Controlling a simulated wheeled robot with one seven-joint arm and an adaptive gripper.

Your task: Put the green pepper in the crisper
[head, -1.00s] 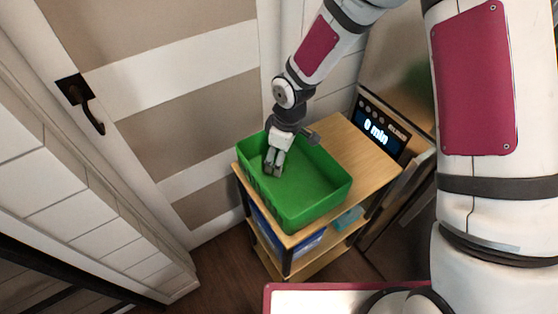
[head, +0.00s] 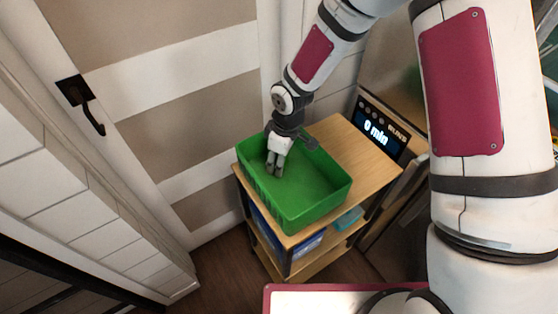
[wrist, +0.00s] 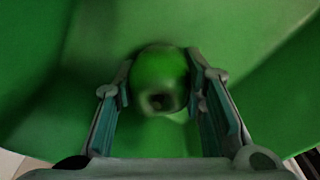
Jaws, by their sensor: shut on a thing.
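The green pepper (wrist: 160,78) is between the two fingers of my gripper (wrist: 162,95) in the wrist view, and my gripper is shut on it. In the head view my gripper (head: 274,170) reaches down inside the green bin (head: 315,205), near its back left corner. The pepper cannot be made out in the head view. The bin's green walls and floor fill most of the wrist view around the pepper. I cannot tell whether the pepper touches the bin's floor. Nothing in view is labelled as the crisper.
The green bin stands on the wooden top of a shelf cart (head: 352,150). A blue box (head: 308,242) and a teal item (head: 347,219) sit on lower shelves. An appliance with a lit display (head: 377,128) is at the right. A striped door (head: 170,90) is at the left.

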